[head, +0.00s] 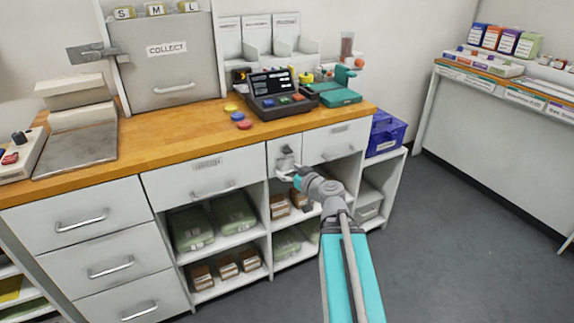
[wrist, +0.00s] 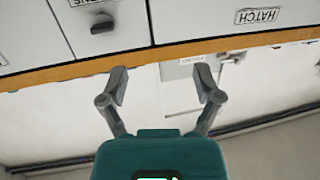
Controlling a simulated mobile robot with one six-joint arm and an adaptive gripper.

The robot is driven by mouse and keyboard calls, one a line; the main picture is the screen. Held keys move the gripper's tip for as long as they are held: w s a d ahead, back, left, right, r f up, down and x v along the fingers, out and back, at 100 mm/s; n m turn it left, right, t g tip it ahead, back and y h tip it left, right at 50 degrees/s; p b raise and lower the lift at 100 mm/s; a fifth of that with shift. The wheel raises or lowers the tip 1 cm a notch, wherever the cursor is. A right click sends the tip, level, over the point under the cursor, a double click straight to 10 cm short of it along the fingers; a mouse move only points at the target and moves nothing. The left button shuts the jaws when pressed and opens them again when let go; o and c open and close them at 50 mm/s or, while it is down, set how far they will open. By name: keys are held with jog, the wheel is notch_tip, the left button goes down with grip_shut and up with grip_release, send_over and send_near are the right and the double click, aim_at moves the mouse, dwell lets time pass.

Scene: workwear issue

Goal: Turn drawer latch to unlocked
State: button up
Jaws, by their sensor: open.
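A small grey latch (head: 286,150) is on the narrow white panel between two drawers, under the wooden counter edge in the head view. My gripper (head: 286,171) is in front of and just below it, and partly hides the lower panel. I cannot tell whether they touch. In the wrist view my gripper (wrist: 162,84) is open, with its two fingers spread and nothing seen between them. The latch's turned position is too small to read. In the wrist view I cannot tell for certain which fitting is the latch.
The wooden counter (head: 180,140) holds a dark terminal (head: 275,92), coloured buttons and a teal device (head: 340,95). A wide drawer (head: 207,180) with a handle is left of the panel, another drawer (head: 335,140) right. Open shelves with packages are below. A blue-purple bin (head: 386,132) stands at right.

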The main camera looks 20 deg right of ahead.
jog(key=m+t+h+b, duration=0.1)
jog(key=t+h+b, duration=0.1)
send_near(289, 152)
jog(key=s+a, duration=0.1)
jog(key=s, duration=0.2)
jog(key=shift+w+d+m+h, duration=0.1)
jog(key=shift+d+m+h, duration=0.2)
jog(key=shift+d+h, duration=0.1)
jog(key=w, duration=1.3)
jog(key=shift+w+a, duration=0.25)
jog(key=shift+w, duration=0.15)
jog(key=c, duration=1)
jog(key=shift+a, duration=0.1)
jog(key=shift+c, duration=0.7)
